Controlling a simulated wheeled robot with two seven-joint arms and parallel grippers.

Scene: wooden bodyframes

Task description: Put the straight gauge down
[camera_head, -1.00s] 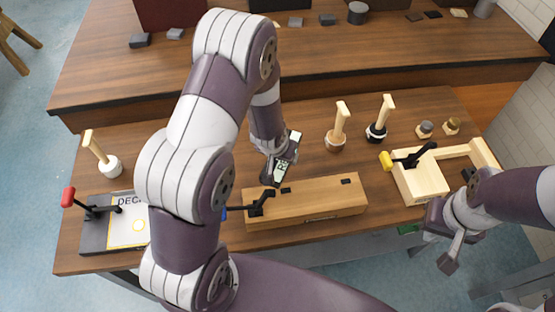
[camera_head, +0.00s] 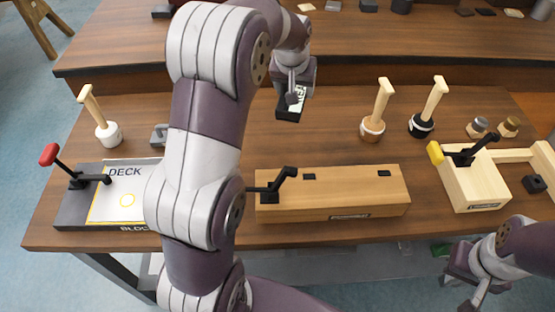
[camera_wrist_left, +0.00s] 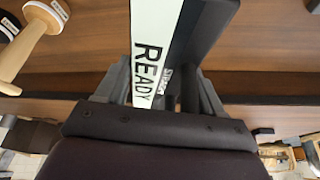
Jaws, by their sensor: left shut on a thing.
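The straight gauge (camera_head: 289,105) is a dark bar with a white face. My left gripper (camera_head: 294,92) is shut on it near the back edge of the front bench; I cannot tell whether it touches the wood. In the left wrist view the gauge (camera_wrist_left: 156,50) lies between the fingers, its white face reading "READY" beside a dark side. My right gripper (camera_head: 470,303) is low at the bottom right edge, in front of the bench and partly cut off. Its jaws are not clear.
A wooden block with a black clamp (camera_head: 335,198) sits at the bench front. A "DECK" board (camera_head: 120,200) with a red-handled clamp is at left. Mallets (camera_head: 372,127) (camera_head: 422,124) stand right of the gauge. A light wooden frame (camera_head: 475,185) is at far right. Bare wood lies around the gauge.

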